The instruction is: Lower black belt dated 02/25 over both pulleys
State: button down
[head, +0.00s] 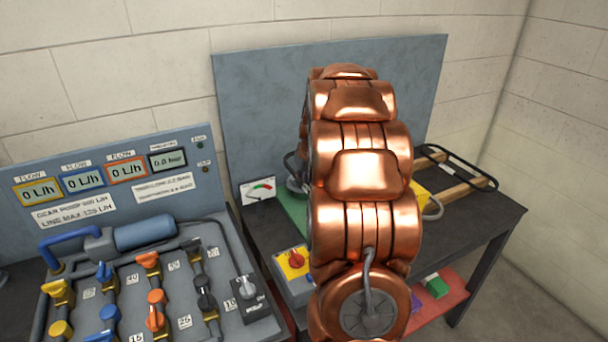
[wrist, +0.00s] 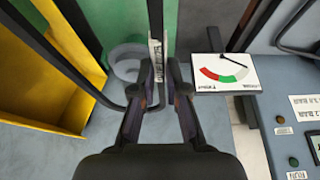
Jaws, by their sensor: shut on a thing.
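In the wrist view my gripper (wrist: 160,82) is shut on a black belt (wrist: 155,22). The belt runs up from between the fingertips and carries a small white tag (wrist: 157,62), too small to read. A round grey part (wrist: 125,62), perhaps a pulley, is just left of the fingertips, beside a green surface (wrist: 118,20). I cannot tell whether the belt touches it. In the head view my copper arm hides my gripper and most of the motor area; a green base (head: 292,212) shows at its left edge. A second pulley is not clearly visible.
Another black loop (head: 487,178) lies over wooden bars at the table's right end. A valve panel (head: 70,290) fills the lower left. A blue-grey backboard (head: 255,100) stands behind.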

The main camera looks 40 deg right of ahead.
jog(key=shift+f, duration=1.45)
jog(key=shift+f+b, duration=1.2)
jog(key=shift+f, duration=0.65)
jog(key=c, duration=1.1)
grip_release()
jog(key=v, duration=1.2)
jog(key=shift+a, duration=0.1)
